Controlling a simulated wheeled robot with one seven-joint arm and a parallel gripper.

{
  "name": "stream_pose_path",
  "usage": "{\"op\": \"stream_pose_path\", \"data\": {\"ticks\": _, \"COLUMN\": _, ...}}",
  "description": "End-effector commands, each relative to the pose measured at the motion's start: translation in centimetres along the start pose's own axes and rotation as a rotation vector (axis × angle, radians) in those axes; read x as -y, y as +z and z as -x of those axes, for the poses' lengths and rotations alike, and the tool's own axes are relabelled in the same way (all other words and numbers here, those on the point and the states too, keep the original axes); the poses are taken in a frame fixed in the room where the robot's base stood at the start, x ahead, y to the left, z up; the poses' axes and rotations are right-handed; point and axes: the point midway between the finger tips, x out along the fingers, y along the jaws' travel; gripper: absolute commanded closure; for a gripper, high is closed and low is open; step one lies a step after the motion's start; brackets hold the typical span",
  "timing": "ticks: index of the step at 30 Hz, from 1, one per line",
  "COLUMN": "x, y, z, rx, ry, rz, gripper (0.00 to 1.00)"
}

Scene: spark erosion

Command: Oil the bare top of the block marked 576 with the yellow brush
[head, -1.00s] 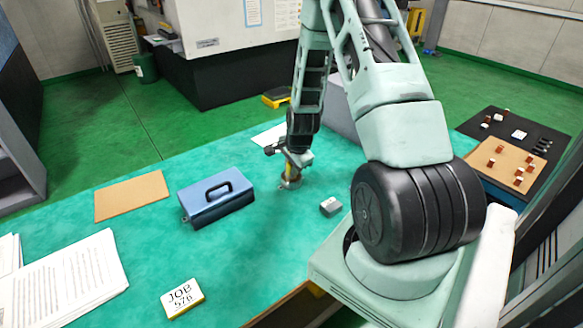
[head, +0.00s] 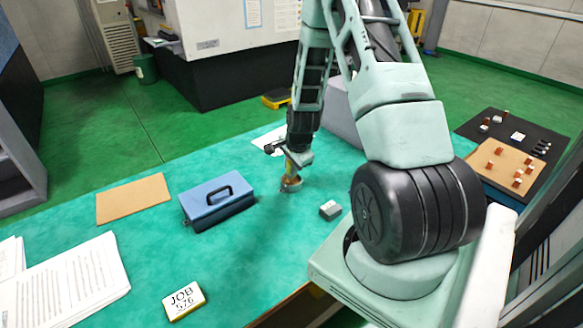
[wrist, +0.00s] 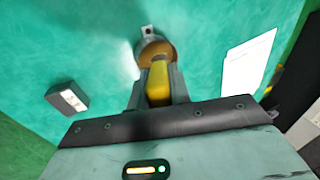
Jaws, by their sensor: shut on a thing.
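My gripper (wrist: 155,90) is shut on the yellow brush (wrist: 158,80), whose handle points up between the fingers. The brush's lower end is in or over a small round metal pot (wrist: 143,48) with an amber inside; the bristles are hidden. In the head view the brush (head: 290,165) and pot (head: 295,184) are right of the blue toolbox, and I cannot tell whether the pot is flat on the table. A small grey block (head: 330,210) lies to the right and nearer; it also shows in the wrist view (wrist: 68,98) with a pale label, unreadable.
A blue toolbox (head: 217,203) stands left of the pot. A JOB 576 card (head: 184,300) lies at the front. A cork mat (head: 133,199) and papers (head: 75,283) are to the left. A white sheet (wrist: 247,65) lies beyond the pot. Green tabletop between is clear.

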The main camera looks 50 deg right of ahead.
Motion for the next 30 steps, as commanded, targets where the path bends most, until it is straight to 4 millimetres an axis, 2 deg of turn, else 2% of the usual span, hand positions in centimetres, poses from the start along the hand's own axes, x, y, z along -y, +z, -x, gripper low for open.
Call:
{"op": "stream_pose_path", "data": {"ticks": 1, "x": 0.2, "y": -0.1, "z": 0.7, "rx": 0.000, "ry": -0.001, "rz": 0.000, "gripper": 1.00}}
{"op": "stream_pose_path", "data": {"ticks": 18, "x": 1.5, "y": -0.3, "z": 4.7, "rx": 0.000, "ry": 0.000, "rz": 0.000, "gripper": 1.00}}
{"op": "stream_pose_path", "data": {"ticks": 30, "x": 1.5, "y": -0.3, "z": 4.8, "rx": 0.000, "ry": 0.000, "rz": 0.000, "gripper": 1.00}}
